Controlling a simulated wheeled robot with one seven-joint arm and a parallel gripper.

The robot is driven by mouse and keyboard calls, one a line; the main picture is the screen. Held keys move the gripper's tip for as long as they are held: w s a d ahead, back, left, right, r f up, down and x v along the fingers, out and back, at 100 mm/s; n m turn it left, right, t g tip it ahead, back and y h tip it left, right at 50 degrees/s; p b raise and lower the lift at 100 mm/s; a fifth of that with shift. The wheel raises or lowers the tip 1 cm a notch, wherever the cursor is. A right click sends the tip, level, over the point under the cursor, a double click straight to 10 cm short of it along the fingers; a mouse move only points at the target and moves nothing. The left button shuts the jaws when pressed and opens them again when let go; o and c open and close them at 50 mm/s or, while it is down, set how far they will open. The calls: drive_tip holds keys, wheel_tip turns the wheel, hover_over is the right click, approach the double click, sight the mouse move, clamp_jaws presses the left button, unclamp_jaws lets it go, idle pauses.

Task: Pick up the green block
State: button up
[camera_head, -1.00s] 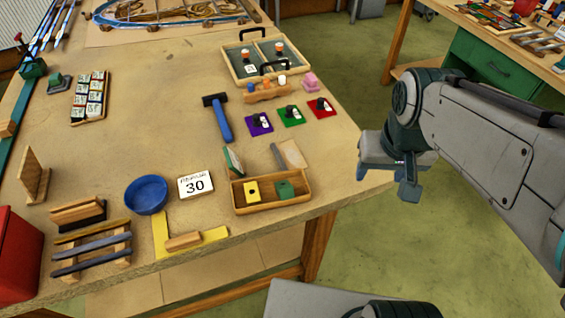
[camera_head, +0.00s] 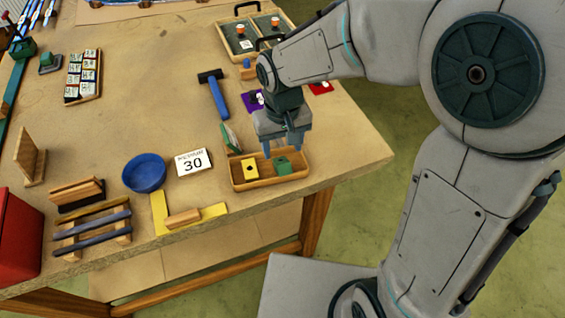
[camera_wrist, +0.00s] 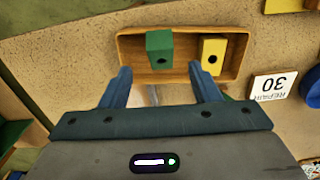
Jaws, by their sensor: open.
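The green block (camera_head: 282,166) sits in the right part of a shallow wooden tray (camera_head: 272,184) near the table's front edge. It also shows in the wrist view (camera_wrist: 159,48), with a dark hole in one face. A yellow block (camera_head: 250,168) with a dark hole sits beside it in the same tray, apart from it. My gripper (camera_head: 282,150) is above the tray, over the green block's side. In the wrist view my gripper (camera_wrist: 164,80) has its two fingers spread apart and nothing between them. The green block is ahead of the fingertips, roughly centred between them.
A card marked 30 (camera_head: 193,161) and a blue bowl (camera_head: 144,173) are left of the tray. A blue-handled hammer (camera_head: 216,95) lies behind it. A small green-faced wooden piece (camera_head: 231,138) stands at the tray's back left. The table's middle is clear.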

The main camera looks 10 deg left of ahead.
sight(282, 161)
drive_tip(key=shift+f+p, duration=0.55)
drive_tip(key=shift+f, duration=2.95)
drive_tip(key=shift+w, duration=0.1)
drive_tip(key=c, duration=1.1)
drive_tip(key=shift+a+r, duration=0.1)
